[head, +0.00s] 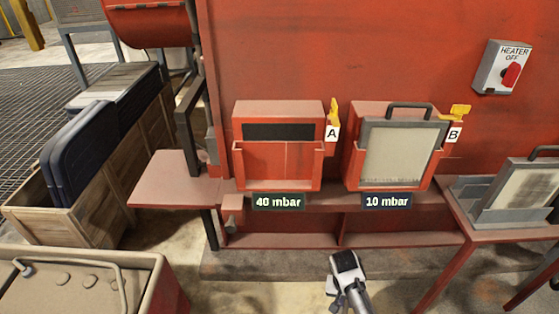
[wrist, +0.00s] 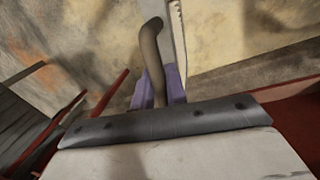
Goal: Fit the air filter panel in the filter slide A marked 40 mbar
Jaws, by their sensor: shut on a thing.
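My gripper (wrist: 158,88) is shut in the wrist view, its purple fingers on the dark bent handle (wrist: 151,55) of what looks like the air filter panel (wrist: 178,32). The panel is seen nearly edge-on, with a toothed edge, over bare floor and apart from the slides. Most of it is out of view. In the head view filter slide A (head: 278,168) is a red holder with a dark opening near its top and no panel in it. Its green sign (head: 278,202) reads 40 mbar.
Slide B (head: 351,150), marked 10 mbar, holds a grey-framed panel (head: 397,155). Yellow catches stand beside A (head: 334,112) and B (head: 457,111). Another framed panel (head: 520,188) stands on the right-hand bench. A red ledge (head: 172,180) juts out left of A. A wooden crate (head: 97,219) stands left.

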